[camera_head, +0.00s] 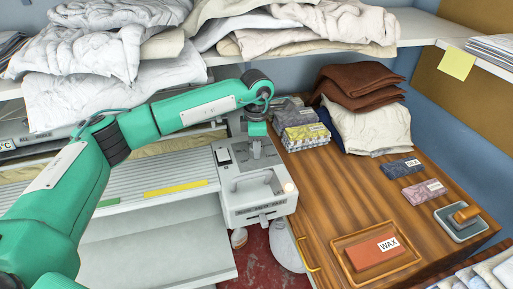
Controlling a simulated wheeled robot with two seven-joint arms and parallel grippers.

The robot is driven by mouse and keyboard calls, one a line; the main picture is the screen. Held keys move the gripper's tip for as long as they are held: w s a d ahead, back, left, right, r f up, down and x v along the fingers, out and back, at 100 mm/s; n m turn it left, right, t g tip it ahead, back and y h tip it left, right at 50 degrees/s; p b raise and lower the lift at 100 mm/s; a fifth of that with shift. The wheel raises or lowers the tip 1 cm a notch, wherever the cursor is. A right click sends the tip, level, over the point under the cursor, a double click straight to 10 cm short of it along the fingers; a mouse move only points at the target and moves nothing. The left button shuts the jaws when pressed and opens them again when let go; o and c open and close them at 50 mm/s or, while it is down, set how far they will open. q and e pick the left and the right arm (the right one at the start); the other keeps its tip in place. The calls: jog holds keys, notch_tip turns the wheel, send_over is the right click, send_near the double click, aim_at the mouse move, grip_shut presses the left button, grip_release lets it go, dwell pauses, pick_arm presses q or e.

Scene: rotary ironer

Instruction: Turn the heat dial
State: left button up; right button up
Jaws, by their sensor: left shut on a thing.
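The ironer's control box (236,195) is a pale grey housing at the end of the rotary ironer, in the middle of the head view. It has a dark-edged switch at its left, a raised handle on top and a small cream knob (289,187) at its right edge. My left gripper (257,150) points down at the back part of this box. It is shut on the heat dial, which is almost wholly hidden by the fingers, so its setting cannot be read. My right gripper is not in view.
A shelf (420,28) loaded with white linens (95,60) runs across the back. A wooden table (330,190) at the right holds folded cloths, a wax block (372,250) in a tray and a grey dish (462,222). The ironer's slatted bed (150,190) lies left of the box.

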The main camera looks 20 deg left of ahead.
pick_arm(q)
jog(key=shift+r, duration=0.15)
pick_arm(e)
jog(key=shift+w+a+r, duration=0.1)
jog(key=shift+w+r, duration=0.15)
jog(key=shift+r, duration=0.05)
pick_arm(q)
jog(key=o, duration=1)
jog(key=shift+r, duration=0.35)
notch_tip(320, 180, up, 11)
jog(key=b, duration=0.1)
jog(key=shift+b, duration=0.3)
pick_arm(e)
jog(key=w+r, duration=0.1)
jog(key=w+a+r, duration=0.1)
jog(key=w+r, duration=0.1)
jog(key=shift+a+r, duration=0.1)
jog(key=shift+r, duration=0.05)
